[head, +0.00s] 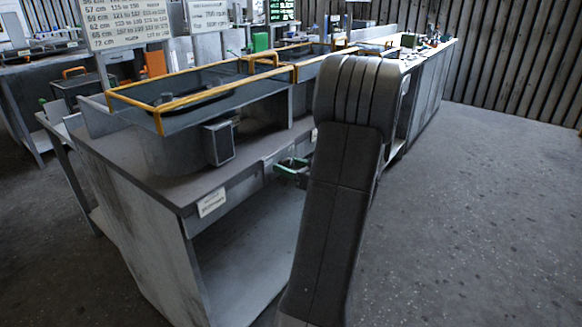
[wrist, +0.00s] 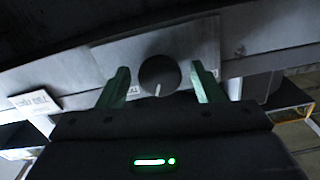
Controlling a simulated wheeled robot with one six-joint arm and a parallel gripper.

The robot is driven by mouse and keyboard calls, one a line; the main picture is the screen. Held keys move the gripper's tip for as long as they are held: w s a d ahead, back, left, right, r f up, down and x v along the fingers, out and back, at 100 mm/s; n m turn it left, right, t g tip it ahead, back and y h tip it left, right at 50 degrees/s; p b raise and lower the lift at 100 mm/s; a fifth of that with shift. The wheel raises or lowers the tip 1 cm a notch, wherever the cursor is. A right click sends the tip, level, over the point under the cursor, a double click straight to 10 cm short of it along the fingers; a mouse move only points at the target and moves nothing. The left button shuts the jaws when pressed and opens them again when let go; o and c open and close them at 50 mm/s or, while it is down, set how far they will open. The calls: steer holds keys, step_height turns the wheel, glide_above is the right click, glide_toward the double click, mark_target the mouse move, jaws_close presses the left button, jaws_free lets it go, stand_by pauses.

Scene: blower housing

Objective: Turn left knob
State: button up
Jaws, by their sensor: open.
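A dark round knob (wrist: 160,76) with a short white mark sits on a grey panel (wrist: 110,62) in the wrist view. The mark points toward the bottom of the picture. Only this one knob shows, and I cannot tell from the frames whether it is the left one. My gripper (wrist: 160,67) is open, with one green finger on each side of the knob and a visible gap to both. In the head view my gripper (head: 291,170) is at the bench's front edge, partly hidden behind my arm. The knob is hidden there.
The grey bench (head: 160,178) carries a housing with an orange-edged rim (head: 158,122) and a grey box (head: 219,143). A white label (head: 211,203) is on the bench front. An open shelf (head: 245,245) lies below. Bare floor (head: 480,200) is clear on the right.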

steer(key=shift+c, duration=0.4)
steer(key=c, duration=0.9)
steer(key=shift+f+m+b, duration=0.1)
steer(key=shift+m+b, duration=0.2)
steer(key=shift+b, duration=0.05)
steer(key=shift+m+b, duration=0.5)
steer(key=shift+m, duration=0.1)
steer(key=m+b, duration=0.1)
steer(key=m, duration=0.2)
steer(key=shift+b, duration=0.4)
steer(key=m, duration=0.3)
steer(key=shift+m, duration=1.9)
